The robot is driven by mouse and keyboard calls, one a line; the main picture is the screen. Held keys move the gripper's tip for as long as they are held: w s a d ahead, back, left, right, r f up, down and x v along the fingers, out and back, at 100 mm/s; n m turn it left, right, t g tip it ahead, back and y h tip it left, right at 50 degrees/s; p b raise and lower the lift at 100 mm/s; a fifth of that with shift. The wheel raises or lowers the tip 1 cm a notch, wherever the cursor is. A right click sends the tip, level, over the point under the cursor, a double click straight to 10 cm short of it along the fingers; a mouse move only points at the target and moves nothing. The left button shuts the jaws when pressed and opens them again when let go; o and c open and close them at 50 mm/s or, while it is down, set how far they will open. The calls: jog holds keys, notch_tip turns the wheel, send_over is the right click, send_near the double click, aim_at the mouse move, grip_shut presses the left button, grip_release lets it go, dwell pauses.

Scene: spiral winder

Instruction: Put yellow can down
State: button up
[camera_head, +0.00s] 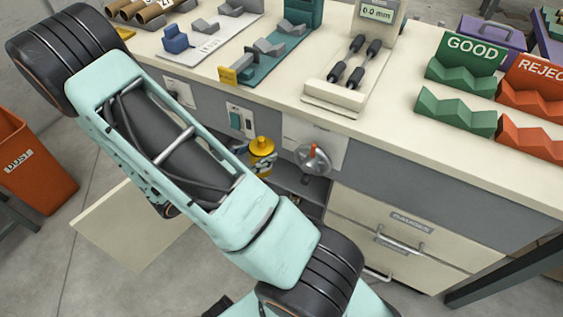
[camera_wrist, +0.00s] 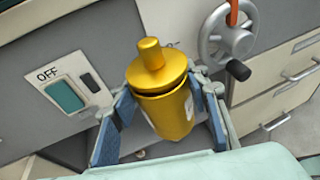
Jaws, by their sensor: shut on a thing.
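The yellow can (camera_wrist: 172,113) is a golden cylinder with a narrower knob on top. In the wrist view it sits between the two blue-padded fingers of my gripper (camera_wrist: 163,118), which is shut on it. It looks tilted in that view. In the head view the yellow can (camera_head: 262,146) shows small beyond my arm, in front of the cabinet front and left of the handwheel. My arm hides part of the gripper (camera_head: 258,158) there. I cannot tell whether the can touches anything below it.
An open compartment (camera_head: 300,184) lies under the bench, beside a handwheel (camera_head: 312,159). A door panel (camera_head: 130,225) stands open at left. An OFF switch (camera_wrist: 66,95) is on the cabinet front. Drawers (camera_head: 400,235) are at right. Green and orange racks (camera_head: 455,115) stand on the bench.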

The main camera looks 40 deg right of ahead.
jog(key=d+f, duration=0.1)
jog(key=f, duration=0.1)
jog(key=d+f+n+t, duration=0.1)
jog(key=f, duration=0.2)
jog(key=s+d+f+t+b, duration=0.1)
jog(key=f, duration=0.2)
jog(key=shift+d+n, duration=0.3)
jog(key=s+d+f+n+t+b, duration=0.1)
jog(key=s+d+f, duration=0.15)
jog(key=f, duration=0.25)
jog(key=s+d+f, duration=0.2)
jog(key=s+f, duration=0.1)
jog(key=f, duration=0.3)
jog(key=y+b, duration=0.1)
jog(key=b, duration=0.5)
send_over(282, 169)
jog(key=shift+t, duration=0.4)
notch_tip(282, 169, down, 7)
jog(key=shift+s, duration=0.1)
jog(key=o, duration=1.3)
jog(key=shift+a, duration=0.1)
